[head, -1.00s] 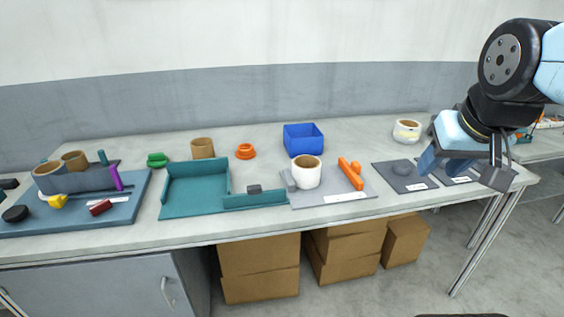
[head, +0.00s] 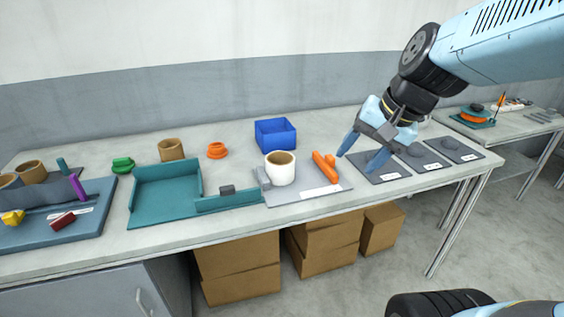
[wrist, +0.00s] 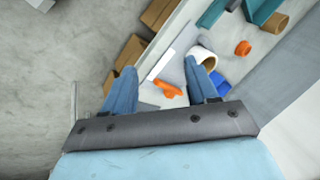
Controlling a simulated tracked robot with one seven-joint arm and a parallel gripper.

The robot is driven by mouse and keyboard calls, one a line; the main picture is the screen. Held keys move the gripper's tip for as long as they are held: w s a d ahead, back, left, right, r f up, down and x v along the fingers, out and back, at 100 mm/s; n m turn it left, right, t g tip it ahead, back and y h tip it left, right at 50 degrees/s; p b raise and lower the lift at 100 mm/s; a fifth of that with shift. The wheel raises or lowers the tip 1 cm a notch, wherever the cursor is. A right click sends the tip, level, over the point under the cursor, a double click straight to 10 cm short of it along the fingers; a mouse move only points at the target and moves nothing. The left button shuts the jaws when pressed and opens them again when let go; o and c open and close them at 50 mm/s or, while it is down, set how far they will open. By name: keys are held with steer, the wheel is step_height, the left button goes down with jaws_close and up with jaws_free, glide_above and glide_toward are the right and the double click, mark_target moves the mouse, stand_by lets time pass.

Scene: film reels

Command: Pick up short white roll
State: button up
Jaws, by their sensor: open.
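A white roll (head: 281,170) with a tan core stands upright on a grey board (head: 312,193) near the middle of the table. In the wrist view the white roll (wrist: 203,55) shows partly behind the right finger. My gripper (head: 361,156) is open and empty, pointing down and left to the right of the grey board. In the wrist view my gripper (wrist: 160,68) has its fingers spread wide with nothing between them.
An orange piece (head: 325,168) lies on the grey board, close to my gripper. A blue box (head: 275,134) stands behind the white roll. Dark mats (head: 380,168) lie below and right of my gripper. A teal tray (head: 165,197) and a brown roll (head: 171,150) are left.

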steer(key=w+a+f+m+y, duration=0.3)
steer(key=w+a+m, duration=0.1)
steer(key=w, duration=0.1)
steer(key=m+t+y, duration=0.3)
steer(key=m+y, duration=0.1)
steer(key=m, duration=1.1)
glide_toward(280, 168)
steer(key=x, duration=0.8)
steer(key=w+r+x, duration=0.1)
steer(key=x, duration=0.3)
steer(key=shift+w+a, duration=0.1)
jaws_close()
